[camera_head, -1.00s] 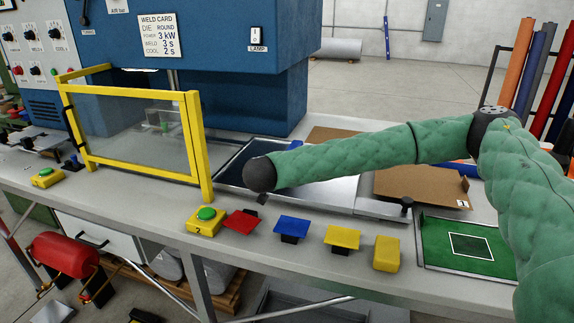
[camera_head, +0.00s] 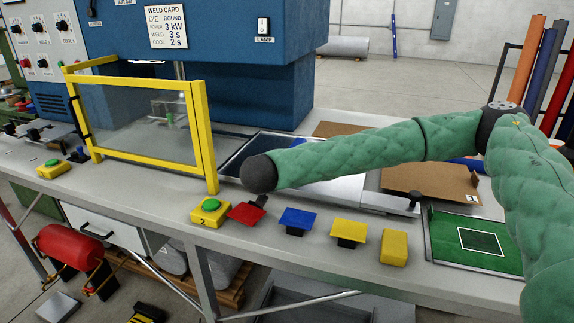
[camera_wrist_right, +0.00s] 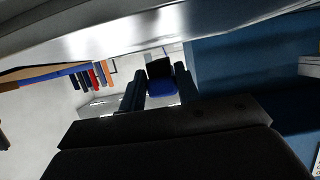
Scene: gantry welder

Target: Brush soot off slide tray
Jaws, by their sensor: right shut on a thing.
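The slide tray is most likely the silver metal tray (camera_head: 345,190) on the bench, with a dark panel (camera_head: 238,160) at its left end; I cannot make out soot on it. My right arm crosses above it, its dark wrist end over the tray's left front part. In the wrist view my right gripper (camera_wrist_right: 160,90) is shut on a blue and black thing (camera_wrist_right: 159,76), which may be the brush. A pale metallic surface fills the top of the wrist view. My left gripper is out of view.
A yellow-framed clear guard (camera_head: 207,140) stands left of my wrist. A green button box (camera_head: 210,211) and red (camera_head: 246,214), blue (camera_head: 297,219) and yellow (camera_head: 349,231) pads line the front. A cardboard sheet (camera_head: 420,182) and green tray (camera_head: 455,255) lie right.

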